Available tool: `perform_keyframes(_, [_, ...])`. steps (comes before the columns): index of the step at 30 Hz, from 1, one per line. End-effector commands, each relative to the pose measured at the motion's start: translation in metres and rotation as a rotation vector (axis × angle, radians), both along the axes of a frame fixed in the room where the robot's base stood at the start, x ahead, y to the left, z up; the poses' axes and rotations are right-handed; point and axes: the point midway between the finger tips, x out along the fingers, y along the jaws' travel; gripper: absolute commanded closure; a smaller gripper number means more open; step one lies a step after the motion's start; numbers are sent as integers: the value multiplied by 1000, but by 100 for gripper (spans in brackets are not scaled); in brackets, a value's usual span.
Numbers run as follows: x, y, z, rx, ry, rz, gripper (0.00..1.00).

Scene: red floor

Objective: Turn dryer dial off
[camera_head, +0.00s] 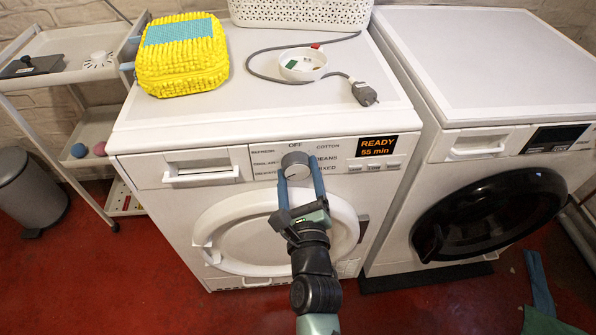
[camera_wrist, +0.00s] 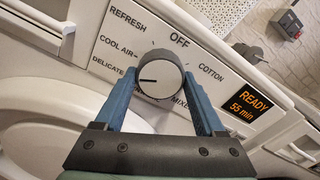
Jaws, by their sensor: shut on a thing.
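The dryer (camera_head: 280,135) is a white front-loading machine on the left. Its round grey dial (camera_head: 296,165) sits mid-panel, with printed labels around it and OFF at the top. The display (camera_head: 377,146) reads READY 55 min. My gripper (camera_head: 298,170) is in front of the panel with its two blue fingers on either side of the dial, shut on it. The fingers cover part of the lower labels.
A second white machine (camera_head: 500,60) with a black round door stands at the right. A trolley (camera_head: 70,70) and bin (camera_head: 27,185) stand left.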

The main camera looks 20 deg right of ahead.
Motion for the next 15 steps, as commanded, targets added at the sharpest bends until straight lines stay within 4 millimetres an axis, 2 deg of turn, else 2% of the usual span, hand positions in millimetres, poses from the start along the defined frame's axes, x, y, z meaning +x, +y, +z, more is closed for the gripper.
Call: perform_keyframes(15, [0,-1,1,-474,136,0,84])
